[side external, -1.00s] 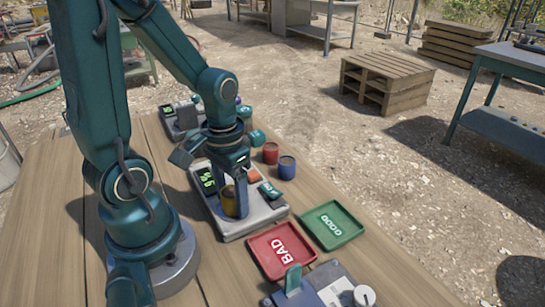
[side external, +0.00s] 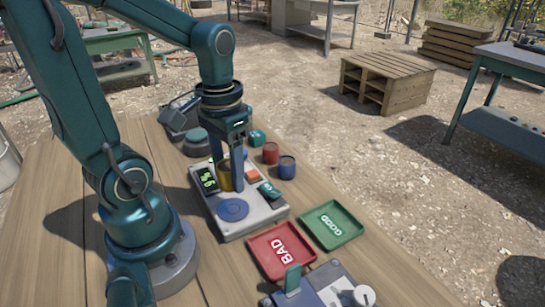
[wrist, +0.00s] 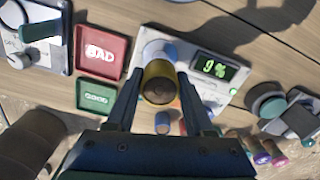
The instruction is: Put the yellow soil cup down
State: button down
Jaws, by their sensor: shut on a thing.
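The yellow soil cup (side external: 225,180) is held upright between the fingers of my gripper (side external: 227,184). In the wrist view I look down into the cup (wrist: 158,85) and see brown soil. My gripper (wrist: 158,78) is shut on its sides. In the side view the cup hangs behind the bare blue round pad of the grey meter (side external: 250,221), apart from the pad. The meter's green display reads 9% in the wrist view (wrist: 214,68). The red BAD tray (side external: 265,238) and green GOOD tray (side external: 345,212) lie empty to the right and front.
A red cup (side external: 270,153) and a blue cup (side external: 287,168) stand behind the meter. A small teal object (side external: 257,138) is near them. A grey-blue panel with a white knob (side external: 363,295) lies at the front edge. Bare wooden table lies left of the meter.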

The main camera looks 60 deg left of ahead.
aim_at(228, 168)
notch_tip(228, 168, up, 3)
jog(key=shift+r, duration=0.15)
jog(key=shift+w+a+r, duration=0.1)
jog(key=shift+w+r, duration=0.05)
jog(key=shift+r, duration=0.15)
jog(key=w, duration=1.2)
jog(key=shift+m, duration=0.3)
jog(key=w+d+f, duration=0.1)
jog(key=d+f, duration=0.1)
jog(key=d, duration=0.1)
jog(key=w+d+f, duration=0.1)
jog(key=d+f, duration=0.2)
jog(key=d, duration=0.1)
jog(key=w+d+f, duration=0.1)
jog(key=d+f, duration=0.2)
jog(key=shift+d+f, duration=0.2)
jog(key=shift+d, duration=0.15)
jog(key=shift+w+d+f, duration=0.15)
jog(key=shift+d+f, duration=0.15)
jog(key=shift+f, duration=1.9)
jog(key=shift+f, duration=0.15)
